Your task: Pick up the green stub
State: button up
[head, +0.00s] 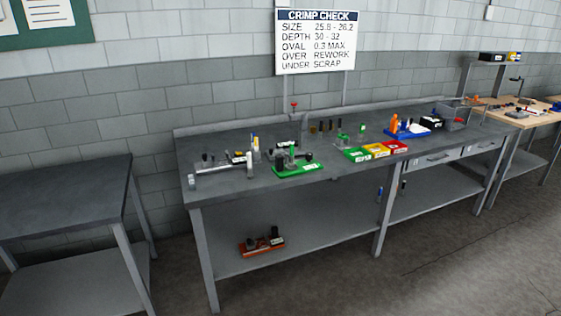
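I see several small green things on the long grey workbench (225,203), and they are too small to tell which is the green stub. A small green upright piece (292,153) stands at the green tray (299,170) on the left half of the bench, with dark parts around it. Another small green piece (362,128) stands farther back, behind the coloured bins. My gripper is not in view.
Green (357,156), yellow (377,151) and red (395,147) bins sit at the front edge. A blue holder (408,133) stands to their right. A red tray (262,246) lies on the lower shelf. A bare grey table (65,205) stands left, with open floor in front.

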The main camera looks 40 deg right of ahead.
aim_at(292, 163)
jog(key=z, duration=0.05)
jog(key=i, duration=0.95)
jog(key=u, duration=0.15)
jog(key=k, duration=0.9)
jog(key=z, duration=0.15)
jog(key=i, duration=0.6)
